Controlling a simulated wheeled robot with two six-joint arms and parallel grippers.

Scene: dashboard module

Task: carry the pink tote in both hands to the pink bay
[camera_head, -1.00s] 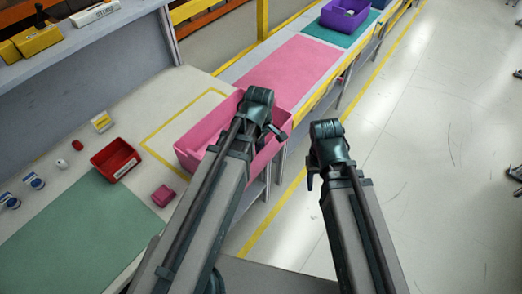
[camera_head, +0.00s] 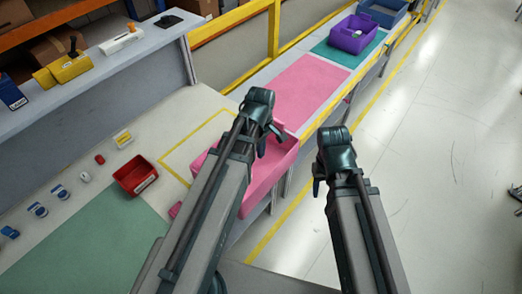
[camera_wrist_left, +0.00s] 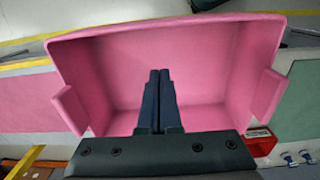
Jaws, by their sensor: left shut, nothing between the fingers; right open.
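The pink tote (camera_head: 265,178) stands on the work table, partly hidden behind my left arm. In the left wrist view the open, empty-looking tote (camera_wrist_left: 215,65) fills the middle, with a handle tab at each end. My left gripper (camera_head: 272,131) is over the tote; its two fingers (camera_wrist_left: 160,75) are together, with nothing between them. My right gripper (camera_head: 317,182) is to the right of the tote, apart from it, over the floor side. The pink bay (camera_head: 302,88) is a flat, bare pink area on the bench beyond the tote.
A purple bin (camera_head: 352,36) stands on a green area (camera_head: 325,50) past the pink bay, with a blue bin (camera_head: 384,10) behind. A red tray (camera_head: 135,175) and small parts lie left of the tote. A yellow rail (camera_head: 235,20) borders the bench. The floor at right is open.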

